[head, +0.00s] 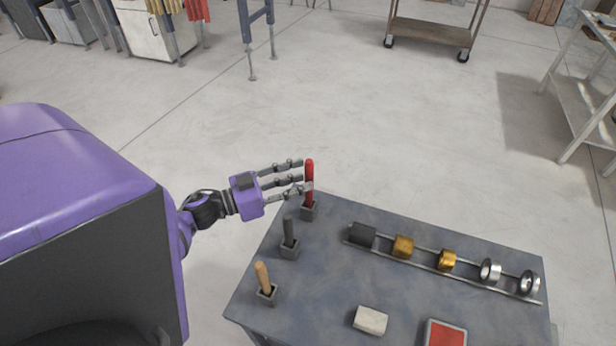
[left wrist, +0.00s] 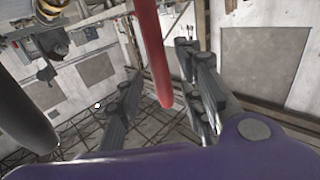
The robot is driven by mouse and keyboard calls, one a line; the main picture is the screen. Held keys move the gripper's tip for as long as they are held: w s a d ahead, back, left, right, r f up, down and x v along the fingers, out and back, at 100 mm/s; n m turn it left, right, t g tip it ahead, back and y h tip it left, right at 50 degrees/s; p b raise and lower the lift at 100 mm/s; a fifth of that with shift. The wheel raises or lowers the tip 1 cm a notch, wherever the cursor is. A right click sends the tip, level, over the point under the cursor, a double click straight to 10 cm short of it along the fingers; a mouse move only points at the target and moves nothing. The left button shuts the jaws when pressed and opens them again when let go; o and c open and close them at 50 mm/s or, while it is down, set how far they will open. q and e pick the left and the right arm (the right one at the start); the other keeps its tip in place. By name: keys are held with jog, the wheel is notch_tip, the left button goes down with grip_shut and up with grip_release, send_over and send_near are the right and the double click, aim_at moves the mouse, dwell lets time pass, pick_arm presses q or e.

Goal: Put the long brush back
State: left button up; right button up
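A tall red handle (head: 309,172) stands upright at a small dark holder (head: 308,213) on the far left edge of the table; any bristles are hidden. It looks the longest of the three handles, so it may be the long brush. My left gripper (head: 299,176) is at the handle's upper part, with its fingers pointing right. In the left wrist view the red handle (left wrist: 153,50) passes between the spread fingers (left wrist: 160,95), with gaps visible on both sides. My right gripper is not in view.
A dark grey handle (head: 289,230) and a wooden handle (head: 263,276) stand in holders nearer. A rail (head: 445,271) carries several blocks and rings on the right. A pale block (head: 370,320) and a red-topped tray (head: 445,333) lie at the front. The table's middle (head: 335,265) is clear.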

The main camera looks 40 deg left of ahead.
pick_arm(q)
jog(key=b+v, duration=0.1)
jog(key=v, duration=0.8)
